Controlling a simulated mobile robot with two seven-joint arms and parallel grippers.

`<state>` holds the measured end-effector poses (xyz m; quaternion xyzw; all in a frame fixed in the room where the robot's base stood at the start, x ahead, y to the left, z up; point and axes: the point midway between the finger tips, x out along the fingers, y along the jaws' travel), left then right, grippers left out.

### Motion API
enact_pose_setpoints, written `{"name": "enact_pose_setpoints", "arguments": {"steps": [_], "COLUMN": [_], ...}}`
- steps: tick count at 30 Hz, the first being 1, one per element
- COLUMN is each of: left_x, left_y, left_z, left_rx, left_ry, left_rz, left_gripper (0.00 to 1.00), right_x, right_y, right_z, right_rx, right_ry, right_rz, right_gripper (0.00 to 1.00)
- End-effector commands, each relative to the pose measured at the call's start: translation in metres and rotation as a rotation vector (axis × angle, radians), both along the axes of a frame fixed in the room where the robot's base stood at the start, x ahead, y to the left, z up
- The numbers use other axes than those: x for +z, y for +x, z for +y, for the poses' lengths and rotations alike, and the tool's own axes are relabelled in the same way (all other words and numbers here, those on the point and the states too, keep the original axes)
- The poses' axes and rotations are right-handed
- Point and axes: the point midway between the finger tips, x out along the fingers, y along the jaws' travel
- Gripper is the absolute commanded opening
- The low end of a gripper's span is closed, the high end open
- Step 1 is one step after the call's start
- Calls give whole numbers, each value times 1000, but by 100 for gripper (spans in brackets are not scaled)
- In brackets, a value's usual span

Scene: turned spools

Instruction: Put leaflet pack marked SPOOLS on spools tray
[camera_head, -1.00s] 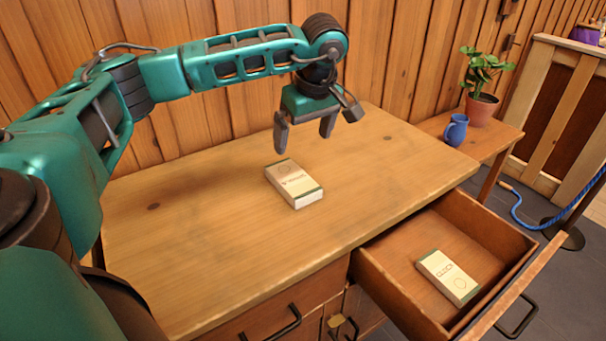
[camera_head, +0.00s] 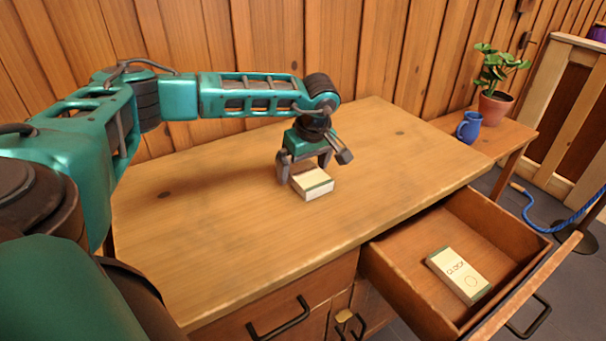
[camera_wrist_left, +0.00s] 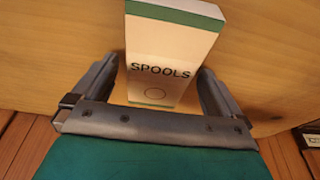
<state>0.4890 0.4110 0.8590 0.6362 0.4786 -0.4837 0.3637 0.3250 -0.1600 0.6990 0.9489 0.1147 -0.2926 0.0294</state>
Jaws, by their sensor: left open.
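The leaflet pack marked SPOOLS (camera_head: 314,184) is a cream box with green ends, lying flat on the wooden desk top. In the left wrist view the pack (camera_wrist_left: 168,50) shows its black SPOOLS lettering upright between the fingers. My left gripper (camera_head: 305,176) is open and low over the pack, with one finger on each side of it. In the left wrist view, bare desk shows between the fingers (camera_wrist_left: 160,88) and the sides of the pack. I see no spools tray. My right gripper is not in view.
An open drawer (camera_head: 400,270) at the right holds a second pack (camera_head: 460,274), marked CLOCK. A blue mug (camera_head: 469,127) and a potted plant (camera_head: 495,105) stand on a side table (camera_head: 505,140). The rest of the desk top (camera_head: 220,235) is clear.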

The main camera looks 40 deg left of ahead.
Motion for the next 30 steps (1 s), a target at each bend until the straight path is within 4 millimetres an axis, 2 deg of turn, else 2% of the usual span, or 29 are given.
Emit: {"name": "enact_pose_setpoints", "arguments": {"steps": [5,23,30], "left_x": [0,1,2], "left_y": [0,0,0], "left_z": [0,0,0], "left_rx": [0,0,0], "left_ry": [0,0,0], "left_rz": [0,0,-1], "left_gripper": [98,41,39], "right_x": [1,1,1], "right_y": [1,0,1], "right_z": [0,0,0], "right_rx": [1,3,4], "right_ry": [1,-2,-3], "right_rz": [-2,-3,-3], "right_gripper": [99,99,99]}}
